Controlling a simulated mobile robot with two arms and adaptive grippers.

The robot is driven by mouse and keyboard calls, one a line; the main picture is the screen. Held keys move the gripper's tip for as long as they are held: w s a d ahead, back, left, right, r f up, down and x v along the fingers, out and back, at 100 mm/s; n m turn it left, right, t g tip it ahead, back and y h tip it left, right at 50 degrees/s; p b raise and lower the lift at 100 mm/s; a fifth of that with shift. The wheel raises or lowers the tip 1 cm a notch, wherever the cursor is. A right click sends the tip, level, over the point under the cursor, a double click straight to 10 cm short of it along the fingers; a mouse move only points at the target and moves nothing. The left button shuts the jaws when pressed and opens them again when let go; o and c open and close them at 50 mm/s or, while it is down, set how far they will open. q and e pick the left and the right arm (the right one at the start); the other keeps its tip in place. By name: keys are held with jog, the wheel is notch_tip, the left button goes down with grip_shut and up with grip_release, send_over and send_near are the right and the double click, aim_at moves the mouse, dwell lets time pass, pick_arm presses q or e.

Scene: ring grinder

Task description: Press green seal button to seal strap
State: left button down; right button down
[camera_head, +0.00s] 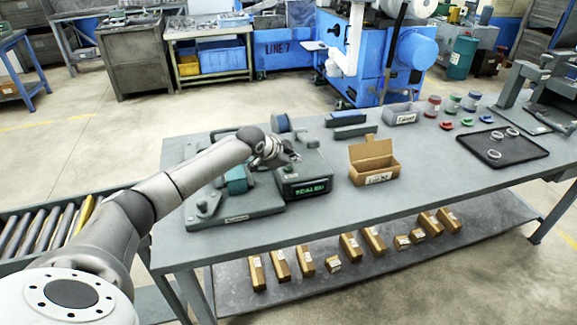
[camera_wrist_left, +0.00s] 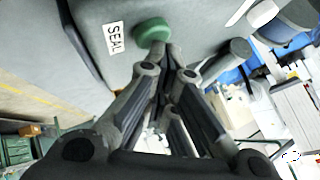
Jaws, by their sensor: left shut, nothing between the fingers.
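The strapping machine (camera_head: 303,180) is a dark grey box on the table, with a green-lit display (camera_head: 305,188) that appears to read "SEALED". My left gripper (camera_head: 290,157) is over the top of this box, shut and empty. In the left wrist view the round green seal button (camera_wrist_left: 152,30) lies beside a white "SEAL" label (camera_wrist_left: 114,38). The shut fingertips (camera_wrist_left: 168,62) are right at the button's lower edge; I cannot tell whether they touch it. In the head view the button is hidden by the gripper. My right gripper is out of view.
A teal roll (camera_head: 236,180) sits on the machine's base plate (camera_head: 235,207) under my left arm. An open cardboard box (camera_head: 374,168) stands to the right. A black tray (camera_head: 520,153) with metal rings is further right. Bare tabletop lies along the front edge.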

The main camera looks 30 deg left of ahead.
aim_at(291, 168)
pick_arm(q)
jog(key=shift+r+p, duration=0.85)
jog(key=shift+r, duration=0.05)
notch_tip(291, 168, up, 5)
jog(key=p, duration=0.4)
jog(key=shift+p, duration=0.35)
dwell(0.4)
